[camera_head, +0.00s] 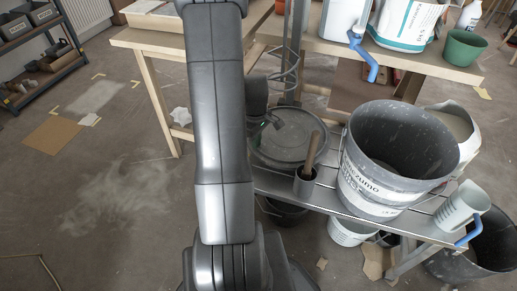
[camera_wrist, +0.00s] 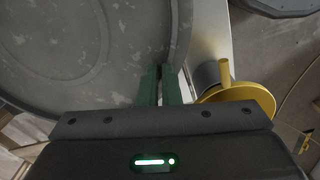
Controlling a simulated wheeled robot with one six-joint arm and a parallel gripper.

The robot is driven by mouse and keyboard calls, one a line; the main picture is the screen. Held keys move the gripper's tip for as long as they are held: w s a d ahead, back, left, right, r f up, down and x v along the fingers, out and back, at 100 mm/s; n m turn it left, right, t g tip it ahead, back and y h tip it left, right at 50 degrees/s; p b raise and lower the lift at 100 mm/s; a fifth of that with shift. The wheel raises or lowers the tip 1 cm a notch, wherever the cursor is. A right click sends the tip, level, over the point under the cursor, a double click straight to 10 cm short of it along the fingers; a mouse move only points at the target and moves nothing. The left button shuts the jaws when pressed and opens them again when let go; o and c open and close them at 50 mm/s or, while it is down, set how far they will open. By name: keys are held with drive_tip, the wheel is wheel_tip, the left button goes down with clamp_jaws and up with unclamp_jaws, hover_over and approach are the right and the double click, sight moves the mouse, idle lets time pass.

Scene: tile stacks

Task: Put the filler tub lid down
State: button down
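The filler tub lid (camera_head: 290,142) is a round, dark grey, dusty disc with a raised rim, at the left end of the metal bench in the head view. It fills the upper left of the wrist view (camera_wrist: 75,55). My gripper has narrow green fingers (camera_wrist: 160,86), close together at the lid's right edge, and appears shut on its rim. In the head view my arm hides most of the gripper. I cannot tell whether the lid touches the bench. The open grey filler tub (camera_head: 375,190) stands on the bench to the right of the lid.
A grey cup (camera_head: 304,187) with a wooden handle stands close to the lid's front right. A pale jug (camera_head: 460,207) is at the bench's right end. A wooden table (camera_head: 415,62) with containers is behind. A yellow round thing (camera_wrist: 252,94) shows right of the fingers.

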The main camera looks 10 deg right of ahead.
drive_tip(key=shift+f+b, duration=0.4)
drive_tip(key=shift+f, duration=1.35)
drive_tip(key=shift+f+b, duration=0.4)
drive_tip(key=shift+f, duration=0.15)
drive_tip(key=c, duration=1.6)
unclamp_jaws()
drive_tip(key=shift+r, duration=0.1)
wheel_tip(320, 180, up, 13)
drive_tip(key=p, duration=0.3)
drive_tip(key=shift+a+p, duration=0.1)
drive_tip(key=shift+p, duration=0.25)
